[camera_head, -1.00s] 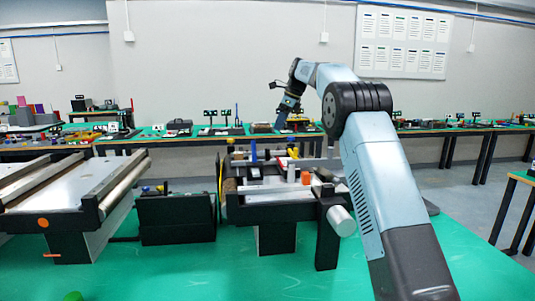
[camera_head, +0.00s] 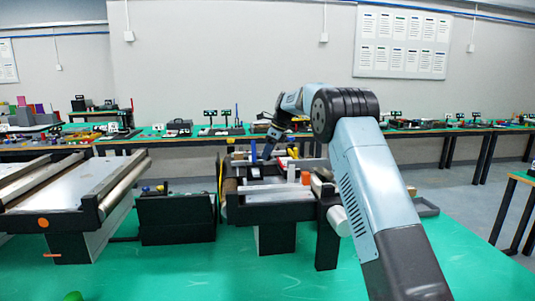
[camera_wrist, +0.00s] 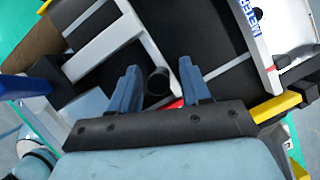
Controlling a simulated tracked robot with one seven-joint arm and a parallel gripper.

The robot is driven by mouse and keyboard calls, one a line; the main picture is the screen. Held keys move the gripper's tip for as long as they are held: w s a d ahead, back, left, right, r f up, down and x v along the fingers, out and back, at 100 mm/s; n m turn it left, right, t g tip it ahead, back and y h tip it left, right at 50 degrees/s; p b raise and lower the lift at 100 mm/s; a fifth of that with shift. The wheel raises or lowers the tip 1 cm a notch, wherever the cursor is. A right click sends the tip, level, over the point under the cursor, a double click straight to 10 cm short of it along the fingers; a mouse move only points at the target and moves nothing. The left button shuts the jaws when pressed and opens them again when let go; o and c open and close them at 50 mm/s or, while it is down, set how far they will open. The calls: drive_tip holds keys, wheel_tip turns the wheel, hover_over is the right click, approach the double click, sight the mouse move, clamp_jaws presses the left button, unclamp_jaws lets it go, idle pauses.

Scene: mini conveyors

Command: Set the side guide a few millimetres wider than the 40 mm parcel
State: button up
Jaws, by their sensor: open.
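In the head view my gripper (camera_head: 267,153) points down over the far part of the small conveyor (camera_head: 280,197). In the wrist view its two blue fingers (camera_wrist: 159,67) are apart. A dark round knob or post end (camera_wrist: 158,81) shows between them; I cannot tell whether they touch it. A pale bar (camera_wrist: 143,34) runs past the fingers, and another pale bar (camera_wrist: 103,47) joins at an angle. They look like guide parts, but I cannot tell which is the side guide. An orange block (camera_head: 305,177) stands on the conveyor; I cannot identify the 40 mm parcel.
In the wrist view a white lettered strip (camera_wrist: 262,45) lies upper right, a yellow bar (camera_wrist: 277,106) right, and a blue part (camera_wrist: 22,86) left. In the head view a black box (camera_head: 176,219) and larger conveyor (camera_head: 75,190) stand left. The green front bench (camera_head: 180,270) is mostly clear.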

drive_tip(key=shift+a+f, duration=0.1)
drive_tip(key=shift+f, duration=0.15)
drive_tip(key=shift+c, duration=0.5)
clamp_jaws()
